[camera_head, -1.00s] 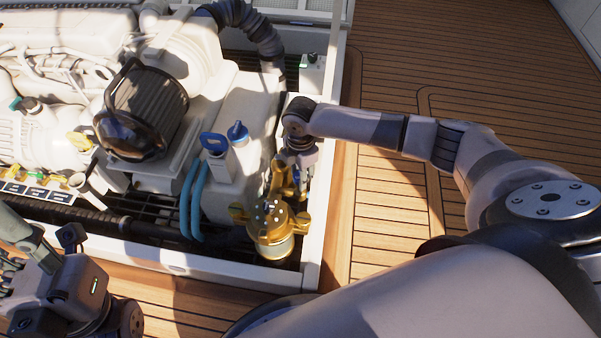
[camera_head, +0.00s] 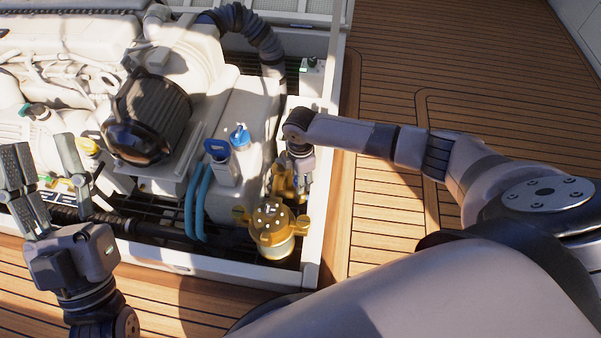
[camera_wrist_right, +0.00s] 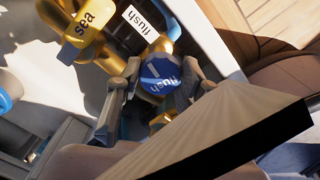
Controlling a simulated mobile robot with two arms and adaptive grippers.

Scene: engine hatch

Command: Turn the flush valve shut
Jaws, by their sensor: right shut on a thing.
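The flush valve's round blue knob (camera_wrist_right: 160,76), with "flush" written on it, is in the middle of the right wrist view. My right gripper (camera_wrist_right: 157,90) has a finger on each side of the knob and is shut on it. In the head view my right gripper (camera_head: 296,182) points down behind the brass strainer (camera_head: 272,234), and the knob is hidden there. My left gripper (camera_head: 44,165) is raised at the left with its fingers spread, open and empty.
A brass part marked "sea" (camera_wrist_right: 84,28) and a white "flush" label (camera_wrist_right: 141,22) are close to the knob. The white engine (camera_head: 65,35), blue hoses (camera_head: 196,205) and the hatch's white rim (camera_head: 325,200) surround the strainer. The wooden deck (camera_head: 480,70) at right is clear.

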